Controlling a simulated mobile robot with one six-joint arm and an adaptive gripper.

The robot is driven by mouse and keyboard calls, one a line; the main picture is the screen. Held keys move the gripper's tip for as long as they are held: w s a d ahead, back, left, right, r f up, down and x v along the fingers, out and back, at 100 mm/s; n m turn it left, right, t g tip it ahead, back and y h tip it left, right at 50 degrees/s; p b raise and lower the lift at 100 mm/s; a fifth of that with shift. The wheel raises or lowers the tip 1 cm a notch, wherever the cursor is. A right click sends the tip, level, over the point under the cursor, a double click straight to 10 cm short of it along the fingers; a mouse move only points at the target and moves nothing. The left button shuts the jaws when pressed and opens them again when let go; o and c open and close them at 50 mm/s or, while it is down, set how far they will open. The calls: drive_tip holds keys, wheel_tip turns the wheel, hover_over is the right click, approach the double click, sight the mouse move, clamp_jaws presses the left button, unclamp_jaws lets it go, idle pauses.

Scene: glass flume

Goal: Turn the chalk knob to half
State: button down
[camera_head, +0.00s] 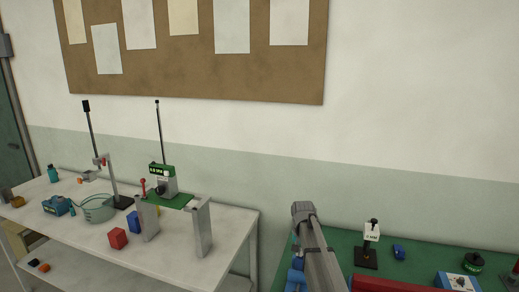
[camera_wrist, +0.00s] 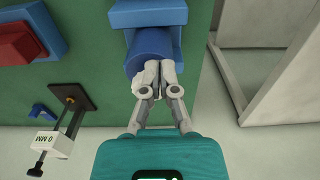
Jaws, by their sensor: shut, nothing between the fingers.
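My gripper (camera_wrist: 157,70) is shut and empty in the wrist view. Its fingertips lie over the front end of a blue cylinder (camera_wrist: 147,45), which sits under a blue bracket (camera_wrist: 148,14) near the green bench's edge. A small whitish piece (camera_wrist: 138,79) shows just left of the fingertips at that end. It may be the chalk knob, but the fingers hide most of it. I cannot tell whether they touch it, and its setting cannot be read. In the head view my arm hides most of this spot, with some blue (camera_head: 296,266) beside it.
A black stand (camera_wrist: 74,101) with a white "0 MM" block (camera_wrist: 47,143) is left of my gripper in the wrist view. A red block (camera_wrist: 18,40) on blue lies farther left. In the head view a white table (camera_head: 235,225) with lab items stands at left.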

wheel_tip(320, 180, up, 6)
drive_tip(key=p, duration=0.6)
idle(0.4)
drive_tip(key=shift+s, duration=0.1)
drive_tip(key=shift+s+d+r+p, duration=0.25)
drive_tip(key=shift+s+d, duration=0.05)
drive_tip(key=shift+d, duration=0.3)
drive_tip(key=shift+s+d+r+p, duration=0.25)
drive_tip(key=shift+d, duration=0.3)
drive_tip(key=shift+f, duration=0.15)
drive_tip(key=shift+f+b, duration=3.4)
drive_tip(key=shift+b, duration=0.1)
drive_tip(key=shift+w+a, duration=0.1)
drive_tip(key=shift+w, duration=0.55)
